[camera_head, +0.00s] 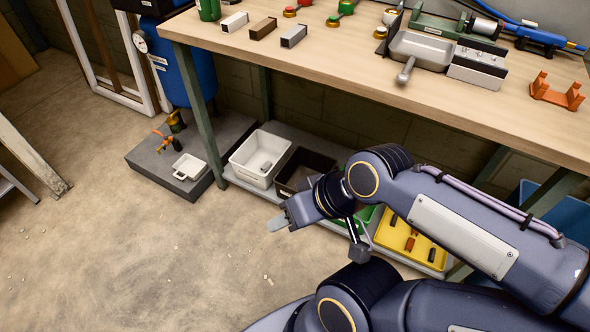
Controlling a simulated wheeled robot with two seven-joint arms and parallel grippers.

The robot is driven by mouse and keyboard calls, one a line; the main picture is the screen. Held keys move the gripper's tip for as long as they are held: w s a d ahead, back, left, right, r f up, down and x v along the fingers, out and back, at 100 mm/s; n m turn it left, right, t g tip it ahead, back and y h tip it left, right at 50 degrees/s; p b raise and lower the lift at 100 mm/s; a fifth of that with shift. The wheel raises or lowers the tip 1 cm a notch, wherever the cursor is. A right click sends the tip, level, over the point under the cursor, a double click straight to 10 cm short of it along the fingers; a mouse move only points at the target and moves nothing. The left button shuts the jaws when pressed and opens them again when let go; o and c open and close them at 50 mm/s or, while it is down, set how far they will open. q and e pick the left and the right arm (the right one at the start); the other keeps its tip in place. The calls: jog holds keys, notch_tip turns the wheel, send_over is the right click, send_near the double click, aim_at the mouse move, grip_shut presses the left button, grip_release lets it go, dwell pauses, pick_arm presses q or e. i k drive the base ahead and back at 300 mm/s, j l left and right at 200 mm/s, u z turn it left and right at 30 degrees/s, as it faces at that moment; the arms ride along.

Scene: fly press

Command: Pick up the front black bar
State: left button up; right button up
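My arm from the right passes above and left of the tray, partly hiding the shelf. Its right gripper (281,221) shows as a pale grey fingertip over the floor, left of the tray and apart from the bars. Its finger gap is not clear, and nothing is visibly held. My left gripper is not in view.
A white bin (237,163) and a dark bin (283,183) stand on the shelf left of the tray. The wooden bench top (345,70) overhangs them and carries several blocks and tools. A green tray is partly hidden by my arm. The floor at left is mostly clear.

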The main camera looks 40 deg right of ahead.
aim_at(433, 250)
jog(key=z, duration=0.9)
jog(key=l+z, duration=0.2)
jog(key=z, duration=0.25)
jog(key=i+l+z, duration=0.1)
jog(key=z, duration=0.4)
jog(key=i+l+z, duration=0.1)
jog(key=l+z, duration=0.15)
jog(key=z, duration=0.2)
jog(key=i+l+z, duration=0.1)
jog(key=z, duration=0.35)
